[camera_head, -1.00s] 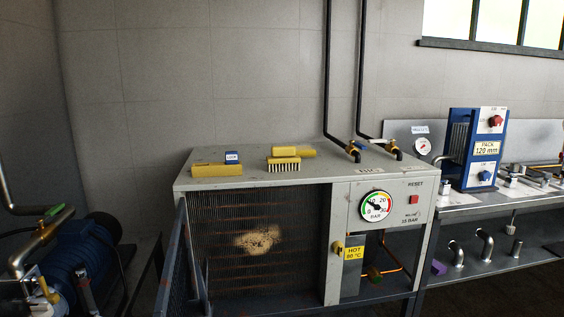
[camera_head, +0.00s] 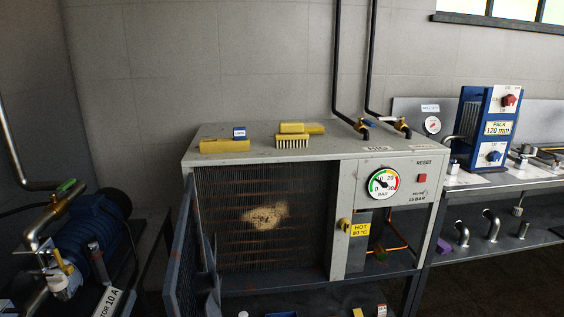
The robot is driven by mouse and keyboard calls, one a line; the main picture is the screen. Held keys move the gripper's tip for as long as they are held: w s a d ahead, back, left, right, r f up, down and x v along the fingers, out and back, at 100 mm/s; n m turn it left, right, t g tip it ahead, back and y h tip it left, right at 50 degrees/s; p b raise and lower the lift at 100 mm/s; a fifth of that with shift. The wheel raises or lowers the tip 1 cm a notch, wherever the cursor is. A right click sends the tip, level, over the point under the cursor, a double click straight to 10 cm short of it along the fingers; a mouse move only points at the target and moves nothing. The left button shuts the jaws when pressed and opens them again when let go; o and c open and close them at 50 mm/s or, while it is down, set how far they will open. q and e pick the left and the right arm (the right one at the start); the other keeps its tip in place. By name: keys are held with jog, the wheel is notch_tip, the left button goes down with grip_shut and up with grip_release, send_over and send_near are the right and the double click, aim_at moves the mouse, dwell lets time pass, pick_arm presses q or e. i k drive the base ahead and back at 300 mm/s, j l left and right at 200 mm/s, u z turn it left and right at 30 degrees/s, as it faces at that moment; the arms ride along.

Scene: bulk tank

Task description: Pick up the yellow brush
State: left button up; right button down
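The yellow brush (camera_head: 293,138) lies on top of the grey metal cabinet (camera_head: 208,155), near the middle of its top. Its pale bristles face the front, and a yellow handle part extends to the right behind it. A plain yellow block (camera_head: 225,146) lies to its left, with a small blue-and-white labelled item (camera_head: 239,132) behind it. Neither of my grippers shows in the head view.
Black pipes with brass valves (camera_head: 362,128) rise from the cabinet top's right. A mesh door (camera_head: 183,250) stands open at its front left. A blue motor (camera_head: 88,253) is at lower left. A bench with a blue plate pack (camera_head: 486,128) is at right.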

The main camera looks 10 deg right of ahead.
aim_at(291, 135)
jog(key=i+l, duration=0.15)
jog(key=l, duration=0.2)
jog(key=i+l, duration=0.1)
jog(key=l, duration=0.25)
jog(key=i+l, duration=0.15)
jog(key=l, duration=0.2)
jog(key=i+l, duration=0.15)
jog(key=l, duration=0.2)
jog(key=i+l, duration=0.1)
jog(key=l, duration=0.25)
jog(key=i+l, duration=0.15)
jog(key=l, duration=0.25)
jog(key=i+l, duration=0.15)
jog(key=l, duration=0.2)
jog(key=i+l+u, duration=0.1)
jog(key=l+u, duration=0.15)
jog(key=u, duration=0.15)
jog(key=l+u, duration=0.25)
jog(key=u, duration=0.15)
